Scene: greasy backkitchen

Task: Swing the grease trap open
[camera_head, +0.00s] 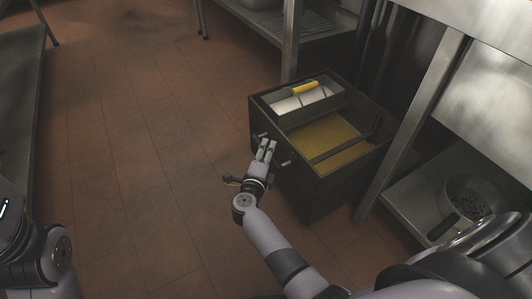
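The grease trap (310,183) is a dark box on the tiled floor, right of centre. Its top shows an open interior with a yellowish-brown surface (322,137) and a pale tray with a yellow bar (305,88) at the back. Short metal stubs (287,163) stick out of its near left side. My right gripper (268,145) is at that side, between the stubs, its fingers pointing at the box. The fingers look close together; whether they hold anything is unclear. My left gripper is out of view; only part of my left arm shows at lower left.
A steel table with a leg (411,130) and lower shelf stands right of the trap, holding a perforated round pan (474,198). Another steel rack (290,42) stands behind. Open tiled floor (140,130) lies to the left.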

